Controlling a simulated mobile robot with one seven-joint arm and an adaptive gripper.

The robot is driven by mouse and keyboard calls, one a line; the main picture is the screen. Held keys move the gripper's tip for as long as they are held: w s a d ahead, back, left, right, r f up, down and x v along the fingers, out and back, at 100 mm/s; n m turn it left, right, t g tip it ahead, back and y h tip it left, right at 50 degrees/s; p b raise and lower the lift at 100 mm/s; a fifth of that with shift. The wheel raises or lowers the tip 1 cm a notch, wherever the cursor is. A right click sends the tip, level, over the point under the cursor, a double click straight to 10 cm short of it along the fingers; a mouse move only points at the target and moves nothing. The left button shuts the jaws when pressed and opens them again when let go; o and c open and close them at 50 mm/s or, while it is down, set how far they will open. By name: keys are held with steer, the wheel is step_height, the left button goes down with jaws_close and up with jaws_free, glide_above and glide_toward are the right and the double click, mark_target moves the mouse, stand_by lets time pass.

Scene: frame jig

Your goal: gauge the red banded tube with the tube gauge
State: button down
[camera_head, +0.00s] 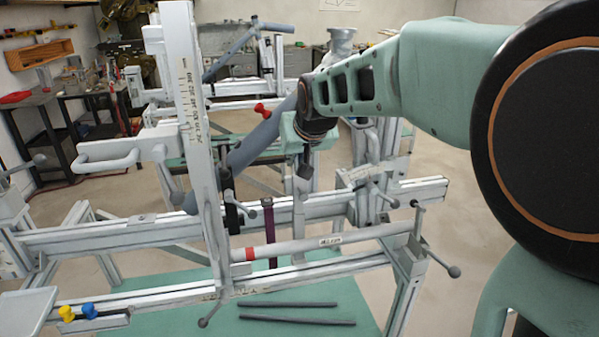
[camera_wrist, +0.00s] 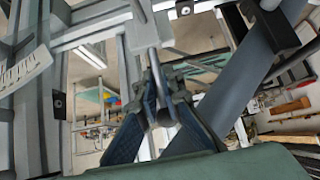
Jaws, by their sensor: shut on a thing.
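The red banded tube (camera_head: 290,246) is a light grey tube with a red band near its left end and a small label. It lies nearly level along the front of the jig frame. My gripper (camera_head: 303,172) points down behind and above it, apart from it. In the wrist view my gripper (camera_wrist: 158,85) has its fingers closed on a slim grey metal piece (camera_wrist: 150,62); I cannot tell whether this is part of the tube gauge. A tall pale upright with a printed scale (camera_head: 188,80) stands at left; its scale also shows in the wrist view (camera_wrist: 20,74).
A thick blue-grey tube (camera_head: 255,143) slants behind the upright. A dark purple strip (camera_head: 270,225) stands behind the red banded tube. Two dark rods (camera_head: 297,320) lie on the green surface (camera_head: 350,300). Frame rails crowd the gripper.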

mark_target(298, 179)
steer(key=shift+s+d+r, duration=0.1)
steer(key=shift+s+d, duration=0.15)
steer(key=shift+s, duration=0.65)
steer(key=shift+b, duration=0.3)
steer(key=shift+s+d+b, duration=0.15)
steer(key=shift+s+b, duration=0.05)
steer(key=shift+s, duration=0.35)
steer(key=shift+s+d+b, duration=0.15)
steer(key=shift+s+b, duration=0.05)
steer(key=shift+s, duration=0.3)
steer(key=shift+s+d+b, duration=0.15)
steer(key=shift+s+b, duration=0.15)
steer(key=shift+s, duration=0.3)
steer(key=shift+s+d+b, duration=0.15)
steer(key=shift+s+b, duration=0.15)
steer(key=shift+s, duration=0.25)
steer(key=shift+f, duration=0.2)
